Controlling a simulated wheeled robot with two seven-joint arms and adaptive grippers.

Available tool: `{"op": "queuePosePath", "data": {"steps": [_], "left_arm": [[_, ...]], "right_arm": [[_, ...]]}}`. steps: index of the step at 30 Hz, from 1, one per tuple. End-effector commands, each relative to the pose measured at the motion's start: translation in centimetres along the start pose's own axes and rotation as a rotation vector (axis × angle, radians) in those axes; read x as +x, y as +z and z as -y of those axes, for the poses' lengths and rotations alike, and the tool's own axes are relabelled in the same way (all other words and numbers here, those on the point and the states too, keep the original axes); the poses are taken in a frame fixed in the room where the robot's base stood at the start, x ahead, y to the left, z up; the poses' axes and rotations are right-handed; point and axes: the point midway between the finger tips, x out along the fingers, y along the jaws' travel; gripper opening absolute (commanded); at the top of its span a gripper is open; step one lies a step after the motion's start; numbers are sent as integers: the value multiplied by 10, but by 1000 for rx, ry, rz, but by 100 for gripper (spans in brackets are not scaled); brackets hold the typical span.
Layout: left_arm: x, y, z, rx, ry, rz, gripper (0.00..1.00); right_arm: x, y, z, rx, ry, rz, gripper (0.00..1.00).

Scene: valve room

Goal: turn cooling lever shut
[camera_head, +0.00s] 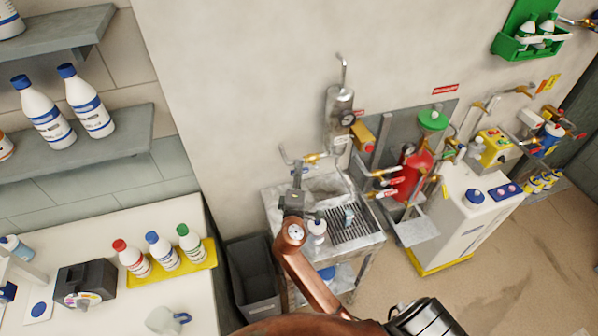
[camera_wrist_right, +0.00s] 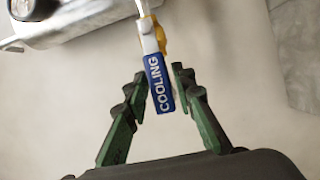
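The cooling lever (camera_wrist_right: 160,82) has a blue grip with white COOLING lettering and a yellow part near its top. In the right wrist view it hangs between the two green fingers of my right gripper (camera_wrist_right: 160,75). The fingers are apart, one on each side of the grip, with narrow gaps; contact is not clear. In the head view my right gripper (camera_head: 297,184) is small and dark, in front of the pipe above the steel sink, and largely covers the lever. My left gripper is not in view.
A steel sink stand (camera_head: 275,222) is below the pipe. A boiler-like metal cylinder (camera_head: 339,106) hangs on the wall above. A red tank (camera_head: 410,172) and brass valves stand to the right. A grey bin (camera_head: 250,275) and a white counter (camera_head: 205,300) are at left.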

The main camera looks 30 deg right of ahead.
Motion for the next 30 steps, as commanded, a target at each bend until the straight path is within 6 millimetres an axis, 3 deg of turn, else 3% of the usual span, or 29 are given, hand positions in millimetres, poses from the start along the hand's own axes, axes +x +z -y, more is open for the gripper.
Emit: {"op": "queuePosePath", "data": {"steps": [9,24,30], "left_arm": [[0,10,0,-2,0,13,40],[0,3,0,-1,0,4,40],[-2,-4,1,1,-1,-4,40]], "right_arm": [[0,0,0,0,0,0,0],[0,0,0,1,-1,1,0],[9,4,-3,29,-12,15,0]]}}
